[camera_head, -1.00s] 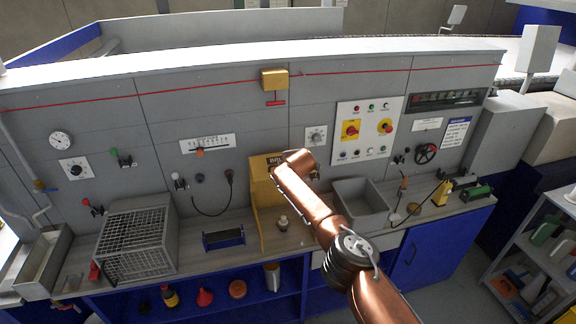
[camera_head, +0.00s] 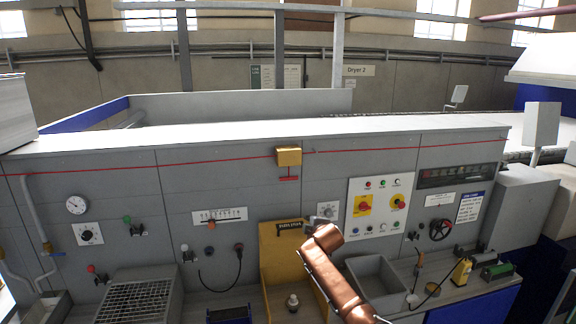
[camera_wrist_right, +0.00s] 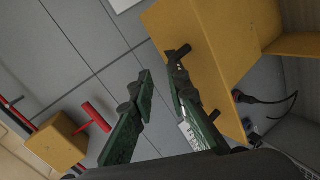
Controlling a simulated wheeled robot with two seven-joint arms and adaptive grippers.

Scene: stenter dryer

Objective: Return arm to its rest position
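My right arm (camera_head: 335,280) is copper-brown and rises from the lower right in the head view. Its end is in front of the yellow upright stand (camera_head: 271,250). In the right wrist view the right gripper (camera_wrist_right: 160,66) shows two green fingers with dark tips. The fingers are apart, with nothing held between them. A yellow panel (camera_wrist_right: 215,60) with a black handle is close beside the right finger; I cannot tell whether they touch. My left gripper is in neither view.
The grey machine wall carries a yellow box (camera_head: 288,157) with a red lever, a control panel (camera_head: 380,205) and a black handwheel (camera_head: 440,229). Open air lies above the machine.

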